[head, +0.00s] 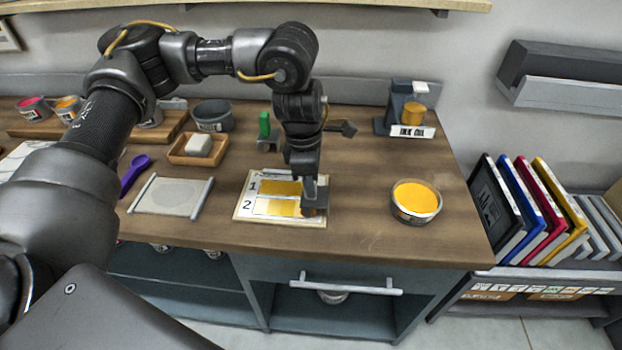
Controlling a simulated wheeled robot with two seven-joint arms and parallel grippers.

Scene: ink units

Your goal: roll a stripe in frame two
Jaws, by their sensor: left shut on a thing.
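The card (241,213) lies on the bench with two frames marked 1 and 2. Frame one (279,187) holds a yellow-orange block of ink. Frame two (275,208) shows a yellow-orange stripe running right up to my gripper. My left gripper (315,198) points down over the right end of frame two, shut on a tool that it mostly hides. A little orange shows beneath its fingertips; I cannot tell clearly whether the tool touches the card. A tub of yellow ink (416,200) stands to the right. My right gripper is not in view.
A pale sheet with end bars (171,196) and a purple spoon (135,174) lie left of the card. Behind are a wooden tray with a white block (198,145), a grey bowl (211,116), a green-topped item (264,125) and an ink oil stand (411,131).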

